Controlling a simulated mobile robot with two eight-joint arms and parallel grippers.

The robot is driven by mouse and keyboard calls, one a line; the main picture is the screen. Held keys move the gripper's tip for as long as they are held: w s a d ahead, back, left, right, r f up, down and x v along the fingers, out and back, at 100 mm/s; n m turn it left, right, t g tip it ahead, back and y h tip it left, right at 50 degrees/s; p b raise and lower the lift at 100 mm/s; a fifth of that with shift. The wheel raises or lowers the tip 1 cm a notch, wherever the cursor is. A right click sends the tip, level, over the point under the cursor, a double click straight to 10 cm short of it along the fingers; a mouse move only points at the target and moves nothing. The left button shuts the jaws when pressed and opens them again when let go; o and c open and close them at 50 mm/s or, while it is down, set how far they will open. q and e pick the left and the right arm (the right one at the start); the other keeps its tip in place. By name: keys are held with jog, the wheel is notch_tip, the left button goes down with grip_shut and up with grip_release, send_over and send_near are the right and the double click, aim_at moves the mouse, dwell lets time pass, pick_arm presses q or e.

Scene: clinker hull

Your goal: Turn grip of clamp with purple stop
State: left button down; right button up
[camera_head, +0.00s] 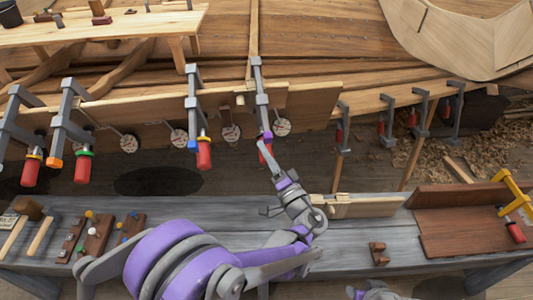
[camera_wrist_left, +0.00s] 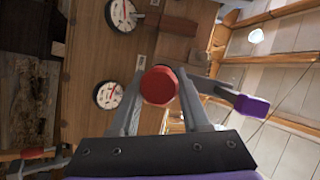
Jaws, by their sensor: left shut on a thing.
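The clamp with the purple stop (camera_head: 267,135) hangs on the plank edge, its grey bar upright. The purple stop also shows in the left wrist view (camera_wrist_left: 250,106), right of the fingers. Its red grip (camera_head: 263,155) is partly hidden by my left gripper in the head view. In the left wrist view the round red end of the grip (camera_wrist_left: 158,86) sits between both fingers. My left gripper (camera_head: 271,158) is shut on the red grip from below.
Other clamps with blue (camera_head: 192,145), green (camera_head: 84,151) and orange (camera_head: 55,163) stops hang to the left, close by. Round dials (camera_head: 283,127) sit along the plank. A grey workbench (camera_head: 365,235) with tools and wood lies below the arm.

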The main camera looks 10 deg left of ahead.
pick_arm(q)
jog(key=shift+m, duration=0.4)
jog(key=shift+c, duration=1.9)
grip_release()
jog(key=v, duration=1.1)
jog(key=shift+f, duration=0.2)
jog(key=shift+w, duration=0.15)
